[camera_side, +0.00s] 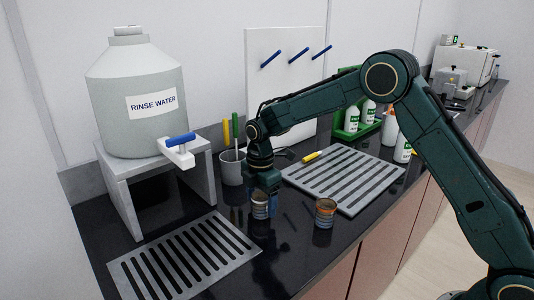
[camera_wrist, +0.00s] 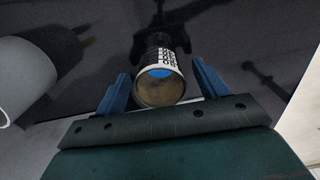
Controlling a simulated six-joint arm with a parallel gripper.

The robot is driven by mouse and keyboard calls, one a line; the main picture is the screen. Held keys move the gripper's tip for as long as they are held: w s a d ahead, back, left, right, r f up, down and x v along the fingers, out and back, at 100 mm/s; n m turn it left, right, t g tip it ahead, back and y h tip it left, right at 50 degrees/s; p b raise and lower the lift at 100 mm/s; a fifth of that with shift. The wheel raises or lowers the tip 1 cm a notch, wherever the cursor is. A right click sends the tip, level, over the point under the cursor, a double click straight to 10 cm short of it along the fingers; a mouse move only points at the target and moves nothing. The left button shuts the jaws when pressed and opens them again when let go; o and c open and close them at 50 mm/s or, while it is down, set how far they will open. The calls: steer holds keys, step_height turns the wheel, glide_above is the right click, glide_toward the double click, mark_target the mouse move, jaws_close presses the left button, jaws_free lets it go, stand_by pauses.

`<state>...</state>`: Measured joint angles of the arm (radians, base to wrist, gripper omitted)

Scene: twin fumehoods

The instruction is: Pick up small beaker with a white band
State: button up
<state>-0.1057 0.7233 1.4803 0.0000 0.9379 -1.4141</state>
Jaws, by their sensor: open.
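The small beaker with a white band (camera_wrist: 158,72) shows in the wrist view, with dark marks on the band, a blue patch and a brownish base or contents. It is between the two blue fingers of my gripper (camera_wrist: 160,80), with a gap visible on each side. In the side view my gripper (camera_side: 263,196) points down over this beaker (camera_side: 260,208), which stands on the dark counter and is partly hidden by the fingers. The gripper is open. A second small beaker with an orange band (camera_side: 325,213) stands to the right, clear of the gripper.
A grey cup with pens (camera_side: 231,170) stands close behind my gripper, left in the wrist view (camera_wrist: 22,80). A slotted grate (camera_side: 190,258) lies front left, another (camera_side: 345,178) right. The rinse water tank (camera_side: 135,100) stands on a grey stand (camera_side: 203,175). A green bottle rack (camera_side: 350,130) is behind.

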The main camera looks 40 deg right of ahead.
steer(key=shift+f, duration=1)
steer(key=shift+c, duration=0.4)
steer(key=c, duration=1)
